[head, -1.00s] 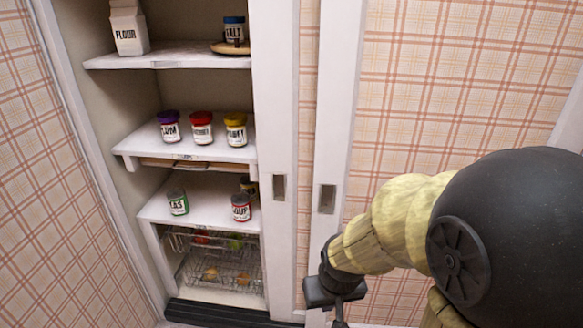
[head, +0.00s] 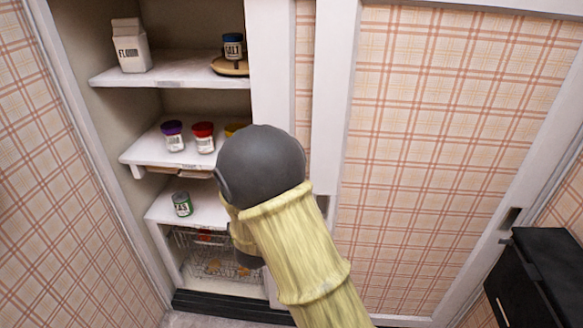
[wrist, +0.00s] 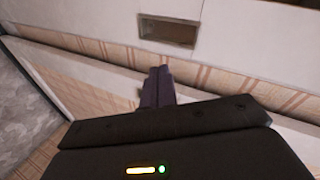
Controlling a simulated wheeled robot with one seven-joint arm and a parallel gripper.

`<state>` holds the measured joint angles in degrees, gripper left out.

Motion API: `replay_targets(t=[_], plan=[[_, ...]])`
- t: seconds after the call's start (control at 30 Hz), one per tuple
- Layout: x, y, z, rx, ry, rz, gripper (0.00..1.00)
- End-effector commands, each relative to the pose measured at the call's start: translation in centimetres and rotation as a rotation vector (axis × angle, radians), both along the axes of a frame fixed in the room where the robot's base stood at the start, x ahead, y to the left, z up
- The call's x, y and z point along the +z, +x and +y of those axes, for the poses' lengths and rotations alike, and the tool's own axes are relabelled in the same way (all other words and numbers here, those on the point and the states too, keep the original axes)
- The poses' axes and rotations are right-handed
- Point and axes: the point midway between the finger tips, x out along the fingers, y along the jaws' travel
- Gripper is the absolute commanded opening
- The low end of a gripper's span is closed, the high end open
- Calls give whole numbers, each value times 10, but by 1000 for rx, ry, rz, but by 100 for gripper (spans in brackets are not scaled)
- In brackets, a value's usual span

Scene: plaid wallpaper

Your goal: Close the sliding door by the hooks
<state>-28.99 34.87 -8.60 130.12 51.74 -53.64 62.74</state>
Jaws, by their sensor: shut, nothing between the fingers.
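The closet's sliding doors are white-framed with plaid panels (head: 450,150). The left part of the closet is open. The left door's white stile (head: 272,60) borders the opening, and the overlapping door's stile (head: 336,80) stands to its right. A recessed handle (head: 322,203) shows partly beside my arm; another handle (head: 511,218) is at the far right. In the wrist view, a recessed handle (wrist: 168,32) lies beyond my gripper (wrist: 158,72). My gripper is shut and empty, its tips near the plaid strip between the stiles; contact is unclear. My arm hides it in the head view.
Shelves in the opening hold a flour carton (head: 131,45), a salt jar (head: 233,47), several other jars and a wire basket (head: 205,255). A black box-like object (head: 545,290) stands at lower right. A plaid wall (head: 50,190) bounds the left.

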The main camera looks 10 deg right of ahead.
Motion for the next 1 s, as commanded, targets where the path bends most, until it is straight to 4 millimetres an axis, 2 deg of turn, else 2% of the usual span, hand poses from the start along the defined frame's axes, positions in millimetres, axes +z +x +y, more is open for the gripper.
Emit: replay_targets(t=[0.03, 0.1, 0.2, 0.33, 0.77, 1.0], plan=[[14, 2, 4, -58, 12, -78, 0], [26, 2, 6, -142, 32, -204, 0], [41, -3, 8, -225, 50, -359, 0], [51, -9, 11, -273, 59, -475, 0], [51, -8, 8, -283, 61, -496, 0], [52, 13, -8, -284, 60, -496, 0]])
